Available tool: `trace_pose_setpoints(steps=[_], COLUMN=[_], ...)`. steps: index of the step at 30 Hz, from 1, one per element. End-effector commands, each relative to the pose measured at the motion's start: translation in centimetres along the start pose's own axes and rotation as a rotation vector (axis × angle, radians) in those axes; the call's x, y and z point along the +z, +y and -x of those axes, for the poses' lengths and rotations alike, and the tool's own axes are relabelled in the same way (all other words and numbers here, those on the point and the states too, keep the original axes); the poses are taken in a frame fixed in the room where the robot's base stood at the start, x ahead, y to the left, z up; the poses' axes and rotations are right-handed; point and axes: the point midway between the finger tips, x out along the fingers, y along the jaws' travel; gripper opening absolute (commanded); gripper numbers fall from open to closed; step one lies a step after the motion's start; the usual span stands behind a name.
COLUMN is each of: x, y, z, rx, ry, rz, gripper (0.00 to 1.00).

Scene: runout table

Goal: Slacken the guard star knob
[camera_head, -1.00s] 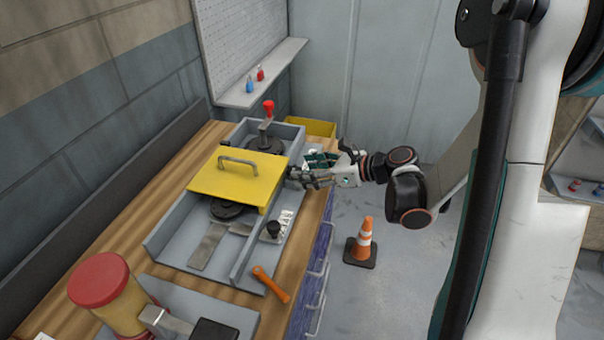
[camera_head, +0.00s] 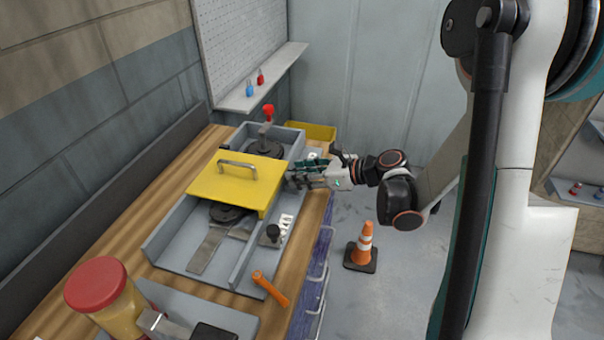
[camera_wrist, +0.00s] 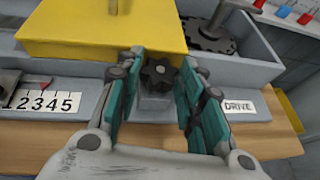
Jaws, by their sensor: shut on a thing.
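The guard star knob (camera_wrist: 158,73) is a small black lobed knob on the front of the grey housing, just below the yellow guard (camera_wrist: 100,32). In the wrist view it sits between the teal-padded fingers of my gripper (camera_wrist: 157,82), which is shut on it. The guard lies closed over the middle of the grey tray (camera_head: 170,240).
A red-knobbed lever (camera_head: 267,112) stands behind the guard. A black knob (camera_head: 273,232) and an orange handle (camera_head: 270,289) are nearer along the tray's right side. A DRIVE label (camera_wrist: 239,107) and a number scale (camera_wrist: 42,102) flank my fingers. A traffic cone (camera_head: 364,243) stands on the floor.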

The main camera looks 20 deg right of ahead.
Motion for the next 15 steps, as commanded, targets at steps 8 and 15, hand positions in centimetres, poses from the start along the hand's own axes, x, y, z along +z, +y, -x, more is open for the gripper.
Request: trace_pose_setpoints(steps=[8, 15], x=[-0.06, -0.01], y=[-0.45, -0.86], z=[-0.03, -0.13], rx=[0.102, 0.256], ry=[0.001, 0.0], rz=[0.042, 0.106], gripper=[0.11, 0.11])
